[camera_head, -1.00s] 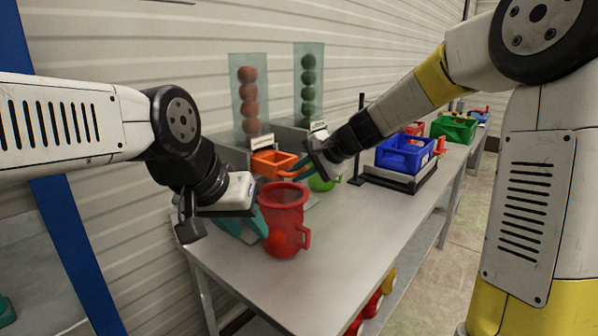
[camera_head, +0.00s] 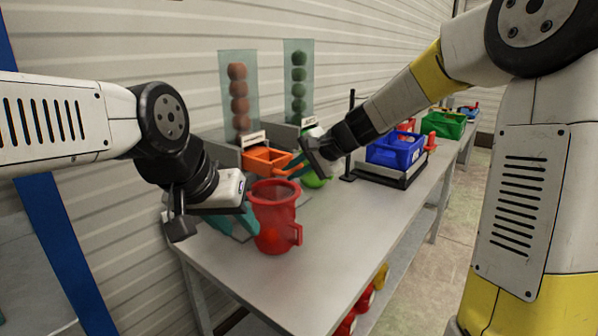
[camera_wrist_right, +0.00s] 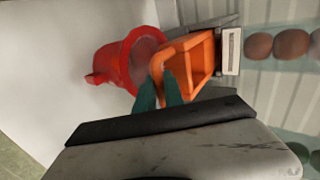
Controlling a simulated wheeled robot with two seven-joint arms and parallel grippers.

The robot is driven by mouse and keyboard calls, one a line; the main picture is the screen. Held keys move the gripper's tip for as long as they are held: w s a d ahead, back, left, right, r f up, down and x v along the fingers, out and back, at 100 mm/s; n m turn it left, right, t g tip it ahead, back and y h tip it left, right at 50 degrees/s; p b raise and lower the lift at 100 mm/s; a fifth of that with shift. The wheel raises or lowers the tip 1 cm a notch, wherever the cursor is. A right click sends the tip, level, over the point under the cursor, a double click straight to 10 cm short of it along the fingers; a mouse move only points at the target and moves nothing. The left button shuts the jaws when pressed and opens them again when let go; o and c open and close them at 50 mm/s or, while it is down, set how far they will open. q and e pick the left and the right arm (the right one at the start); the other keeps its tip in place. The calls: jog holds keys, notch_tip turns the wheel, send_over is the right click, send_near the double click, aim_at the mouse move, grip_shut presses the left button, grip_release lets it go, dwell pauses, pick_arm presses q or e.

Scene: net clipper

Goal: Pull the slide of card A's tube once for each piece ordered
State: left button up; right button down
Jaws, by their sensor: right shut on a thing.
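A clear tube (camera_head: 224,95) with several brown-orange balls (camera_head: 238,90) stands at the back. Below it are a white card (camera_head: 252,139), its writing too small to read, and an orange slide (camera_head: 262,158), drawn out. My right gripper (camera_head: 294,166) is shut on the slide's handle; its teal fingers also meet the handle in the right wrist view (camera_wrist_right: 168,88). The slide's visible inside (camera_wrist_right: 203,58) looks empty there. A red jug (camera_head: 274,215) stands upright in front of the slide. My left gripper (camera_head: 238,222) is at the jug's left; its finger opening is hidden.
A second tube (camera_head: 299,75) with green balls stands right of the first, with a green object (camera_head: 316,181) partly hidden below. A blue bin (camera_head: 396,150) and a green bin (camera_head: 446,124) stand further along the bench (camera_head: 350,225). The bench's front right is clear.

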aim_at(284, 161)
jog(key=shift+w+a+r, duration=0.1)
jog(key=shift+w+a, duration=0.9)
jog(key=shift+a, duration=0.4)
jog(key=shift+w+a+r, duration=0.1)
jog(key=shift+w+a, duration=0.85)
jog(key=shift+a, duration=0.4)
jog(key=shift+w+a+r, duration=0.1)
jog(key=shift+w+a, duration=0.9)
jog(key=shift+a, duration=0.4)
jog(key=shift+d, duration=0.1)
jog(key=shift+s+d, duration=0.45)
jog(key=shift+d, duration=0.25)
jog(key=shift+s+d, duration=0.45)
jog(key=shift+d, duration=0.3)
jog(key=shift+s+d, duration=0.45)
jog(key=shift+d, duration=0.25)
jog(key=shift+s+d, duration=0.8)
jog(key=shift+d, duration=0.3)
jog(key=shift+s+d, duration=0.75)
jog(key=shift+d, duration=0.35)
jog(key=shift+a, duration=0.1)
